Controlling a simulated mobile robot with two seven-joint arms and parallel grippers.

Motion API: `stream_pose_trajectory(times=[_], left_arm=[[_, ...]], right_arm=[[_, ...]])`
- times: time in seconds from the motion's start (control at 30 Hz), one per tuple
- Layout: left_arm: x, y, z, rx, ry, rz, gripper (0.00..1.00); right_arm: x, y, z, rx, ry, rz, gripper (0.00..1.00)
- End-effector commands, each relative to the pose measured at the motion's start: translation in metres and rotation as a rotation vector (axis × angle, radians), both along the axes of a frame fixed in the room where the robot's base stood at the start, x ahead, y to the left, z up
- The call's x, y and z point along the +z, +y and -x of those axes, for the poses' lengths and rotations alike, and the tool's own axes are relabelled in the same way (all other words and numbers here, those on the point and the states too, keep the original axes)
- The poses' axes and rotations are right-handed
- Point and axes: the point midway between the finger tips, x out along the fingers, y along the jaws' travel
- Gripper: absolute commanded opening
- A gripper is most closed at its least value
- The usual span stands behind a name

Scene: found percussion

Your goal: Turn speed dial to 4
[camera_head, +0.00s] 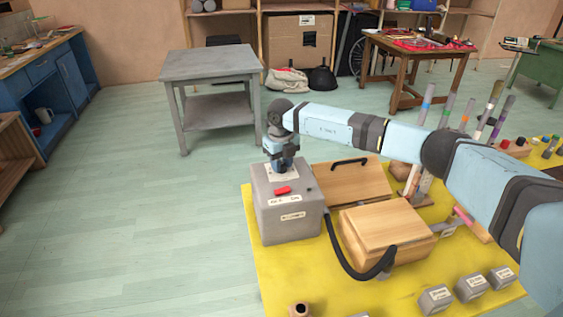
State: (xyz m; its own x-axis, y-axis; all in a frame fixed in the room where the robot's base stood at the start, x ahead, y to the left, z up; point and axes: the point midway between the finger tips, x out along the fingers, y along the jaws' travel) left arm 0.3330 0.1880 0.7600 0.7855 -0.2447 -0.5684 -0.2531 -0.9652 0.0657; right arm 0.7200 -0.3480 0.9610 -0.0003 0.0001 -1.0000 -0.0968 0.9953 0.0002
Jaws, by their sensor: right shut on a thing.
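A grey control box (287,222) stands at the left end of the yellow table (400,292), with a red switch (282,190) and pale labels on it. My right arm reaches in from the right, and my right gripper (283,165) points down at the box's top, toward the back. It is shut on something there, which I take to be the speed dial. The gripper hides the dial, and its setting cannot be read. A pale label with markings shows around the fingertips. My left gripper is not in view.
Wooden boxes (384,229) with a black hose (342,258) stand right of the control box. Small labelled grey blocks (435,299) sit along the front. Upright coloured tubes (426,104) stand behind my arm. A grey side table (211,64) is at the back; floor left is clear.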

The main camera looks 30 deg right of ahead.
Motion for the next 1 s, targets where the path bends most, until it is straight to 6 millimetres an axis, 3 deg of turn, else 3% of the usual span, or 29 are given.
stream_pose_trajectory(times=[0.33,0.37,0.47,0.77,1.0], left_arm=[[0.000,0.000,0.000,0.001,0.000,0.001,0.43],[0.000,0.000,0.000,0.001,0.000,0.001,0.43],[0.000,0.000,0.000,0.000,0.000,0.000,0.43],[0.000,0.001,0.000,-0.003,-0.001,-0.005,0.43],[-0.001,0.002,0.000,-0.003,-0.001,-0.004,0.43]], right_arm=[[0.001,0.000,0.000,-0.002,-0.002,0.000,0.09],[0.001,0.000,0.000,-0.002,-0.002,0.000,0.37],[0.001,0.000,-0.001,-0.002,-0.002,0.000,0.58],[0.002,0.000,0.000,-0.002,-0.001,0.000,0.58],[0.036,0.000,-0.001,-0.001,-0.004,0.000,0.58]])
